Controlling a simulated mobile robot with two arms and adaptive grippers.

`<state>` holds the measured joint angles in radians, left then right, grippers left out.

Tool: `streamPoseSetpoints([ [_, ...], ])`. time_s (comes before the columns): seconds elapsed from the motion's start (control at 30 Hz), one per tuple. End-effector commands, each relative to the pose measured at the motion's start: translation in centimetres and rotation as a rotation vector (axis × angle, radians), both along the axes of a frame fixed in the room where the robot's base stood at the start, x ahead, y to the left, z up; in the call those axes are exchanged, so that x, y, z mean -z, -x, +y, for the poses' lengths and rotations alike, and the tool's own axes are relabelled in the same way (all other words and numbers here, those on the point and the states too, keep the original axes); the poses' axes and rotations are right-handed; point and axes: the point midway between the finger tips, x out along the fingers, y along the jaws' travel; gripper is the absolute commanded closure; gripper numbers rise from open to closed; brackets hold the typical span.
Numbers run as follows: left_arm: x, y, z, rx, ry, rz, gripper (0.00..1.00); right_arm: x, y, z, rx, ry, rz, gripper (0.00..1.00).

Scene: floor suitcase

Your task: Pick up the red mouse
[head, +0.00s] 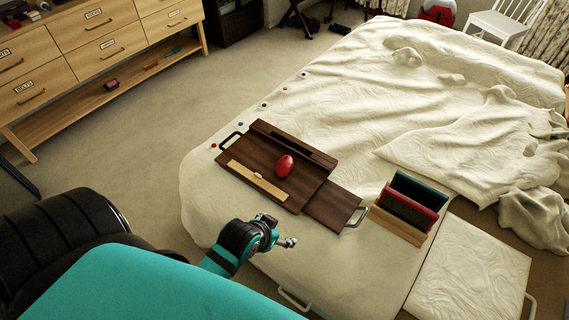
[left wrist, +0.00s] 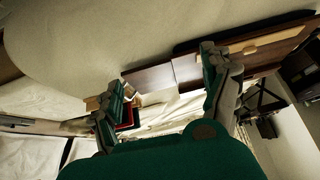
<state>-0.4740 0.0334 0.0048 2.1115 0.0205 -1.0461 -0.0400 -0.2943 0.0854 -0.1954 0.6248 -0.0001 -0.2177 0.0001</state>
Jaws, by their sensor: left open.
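The red mouse (head: 284,166) is a glossy red oval. It rests on the dark brown wooden lap desk (head: 262,143), which lies on the bed, to the right of a pale wooden strip (head: 257,181). My left gripper (head: 288,242) is open and empty over the near edge of the bed, below the lap desk in the head view and apart from the mouse. Its two spread fingers show in the left wrist view (left wrist: 161,68), with part of the lap desk (left wrist: 150,79) beyond them. I cannot make out the mouse in that view. My right gripper is not in view.
An organizer with upright teal, red and dark items (head: 411,205) stands right of the lap desk. A dark side panel (head: 332,206) extends from the desk. Rumpled cream bedding (head: 400,110) covers the bed. A wooden drawer unit (head: 100,45) stands at the upper left, with open carpet between.

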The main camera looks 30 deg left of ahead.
Motion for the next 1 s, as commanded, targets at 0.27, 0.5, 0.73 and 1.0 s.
streamPoseSetpoints([
  [0.27,0.4,-5.1,3.2,-0.101,0.002,-0.218,0.19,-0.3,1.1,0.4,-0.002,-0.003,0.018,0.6],
  [0.5,2.2,-8.8,6.7,-0.228,-0.012,-0.449,0.19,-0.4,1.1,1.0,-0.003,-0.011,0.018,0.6],
  [0.73,3.2,-9.7,8.6,-0.305,-0.034,-0.581,0.19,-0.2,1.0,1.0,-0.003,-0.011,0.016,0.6],
  [1.0,5.3,-13.3,9.7,-0.309,-0.038,-0.596,0.19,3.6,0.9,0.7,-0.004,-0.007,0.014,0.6],
])
